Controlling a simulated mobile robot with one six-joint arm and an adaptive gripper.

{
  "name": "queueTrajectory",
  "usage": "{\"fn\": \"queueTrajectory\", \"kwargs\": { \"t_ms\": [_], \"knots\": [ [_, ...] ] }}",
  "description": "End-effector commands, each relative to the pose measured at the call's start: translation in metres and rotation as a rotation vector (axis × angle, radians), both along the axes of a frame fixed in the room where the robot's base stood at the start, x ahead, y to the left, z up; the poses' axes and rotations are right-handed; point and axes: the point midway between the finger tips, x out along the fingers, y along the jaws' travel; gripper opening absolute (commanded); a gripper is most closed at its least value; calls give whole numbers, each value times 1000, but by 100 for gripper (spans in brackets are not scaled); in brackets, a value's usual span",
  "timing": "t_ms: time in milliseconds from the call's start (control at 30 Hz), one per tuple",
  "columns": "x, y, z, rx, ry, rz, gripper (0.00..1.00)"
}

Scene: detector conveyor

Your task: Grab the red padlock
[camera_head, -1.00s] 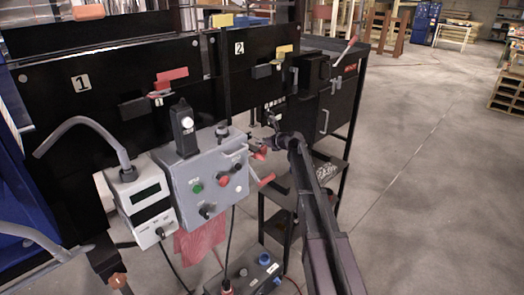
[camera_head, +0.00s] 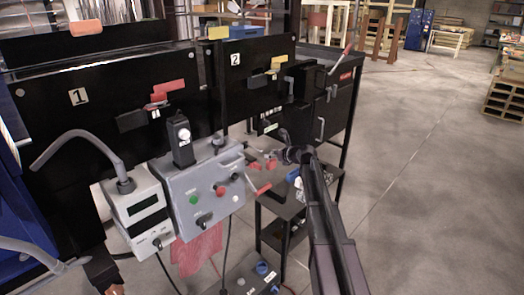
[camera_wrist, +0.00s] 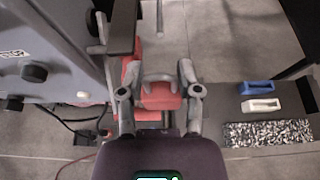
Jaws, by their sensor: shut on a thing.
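The red padlock (camera_wrist: 160,97) shows in the wrist view with its grey shackle toward the top. It sits between the two fingers of my gripper (camera_wrist: 160,90), which is shut on it. In the head view, my gripper (camera_head: 279,157) is to the right of the grey control box, with a small red part, likely the padlock (camera_head: 270,164), at its tip. Much of the padlock is hidden there by its small size and the gripper.
A dark stand (camera_head: 318,188) is below, bearing a blue and a white item (camera_wrist: 260,105) and a speckled block (camera_wrist: 268,133). Open floor (camera_head: 420,200) lies to the right.

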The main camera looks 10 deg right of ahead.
Motion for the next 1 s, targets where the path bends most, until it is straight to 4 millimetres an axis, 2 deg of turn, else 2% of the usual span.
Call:
{"fn": "queueTrajectory", "kwargs": {
  "t_ms": [33,100,400,633,1000],
  "knots": [
    [-14,-8,0,0,0,-3,0],
    [-26,-17,0,-1,-1,-3,0],
    [-68,-48,0,1,-1,-2,0],
    [-82,-59,0,0,0,0,0],
    [-83,-61,0,-1,-1,0,0]
  ]
}}
